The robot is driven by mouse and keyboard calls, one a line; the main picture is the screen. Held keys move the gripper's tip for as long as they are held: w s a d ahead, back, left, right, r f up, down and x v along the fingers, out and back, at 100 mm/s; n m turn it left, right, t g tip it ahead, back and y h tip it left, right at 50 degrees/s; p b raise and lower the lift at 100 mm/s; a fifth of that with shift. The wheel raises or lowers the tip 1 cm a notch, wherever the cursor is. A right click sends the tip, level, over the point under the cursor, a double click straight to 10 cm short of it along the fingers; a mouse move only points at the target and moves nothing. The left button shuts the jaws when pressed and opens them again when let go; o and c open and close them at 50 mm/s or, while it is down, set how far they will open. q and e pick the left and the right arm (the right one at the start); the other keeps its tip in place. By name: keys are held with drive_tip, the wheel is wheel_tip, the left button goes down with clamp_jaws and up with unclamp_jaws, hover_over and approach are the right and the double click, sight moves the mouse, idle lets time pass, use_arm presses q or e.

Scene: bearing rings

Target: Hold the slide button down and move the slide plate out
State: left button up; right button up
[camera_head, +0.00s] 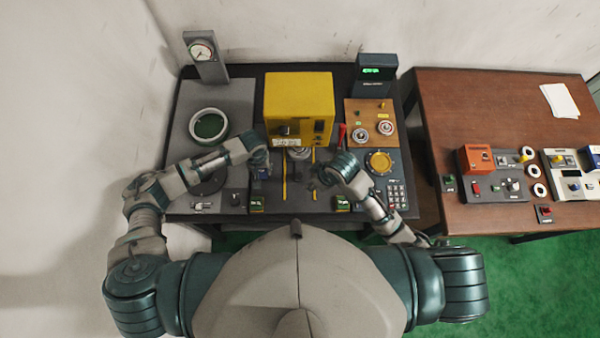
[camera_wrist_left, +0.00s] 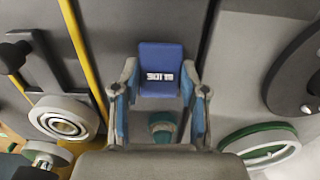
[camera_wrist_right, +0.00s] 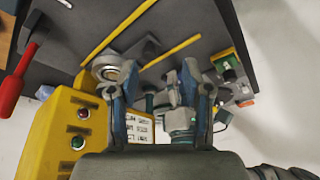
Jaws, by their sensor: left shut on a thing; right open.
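A blue block marked SLIDE (camera_wrist_left: 161,58), which appears to be the slide button, is between the fingers of my left gripper (camera_wrist_left: 160,98). In the head view my left gripper (camera_head: 262,168) is at the left of the yellow rails. I cannot tell how far the button is pressed. A bearing ring (camera_wrist_left: 65,117) sits by a dark knob (camera_wrist_left: 14,56) and grey bracket, probably part of the slide plate. The ring also shows in the right wrist view (camera_wrist_right: 110,69). My right gripper (camera_wrist_right: 163,100) is open and empty, right of the rails in the head view.
The yellow machine (camera_head: 299,105) stands behind the rails (camera_head: 284,178). A red-handled tool (camera_wrist_right: 14,82) lies at its side. A large ring (camera_head: 208,125) stands at left, a keypad (camera_head: 396,192) at right. A wooden side table (camera_head: 480,105) holds small devices.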

sight(300, 174)
drive_tip(key=shift+m+t, duration=0.5)
drive_tip(key=shift+m, duration=0.3)
drive_tip(key=w+a+f, duration=0.1)
drive_tip(key=w+f, duration=0.1)
drive_tip(key=f, duration=0.1)
drive_tip(key=w+a+f, duration=0.1)
drive_tip(key=f, duration=0.2)
drive_tip(key=w+a+f, duration=0.2)
drive_tip(key=f, duration=0.1)
drive_tip(key=shift+w, duration=0.35)
clamp_jaws()
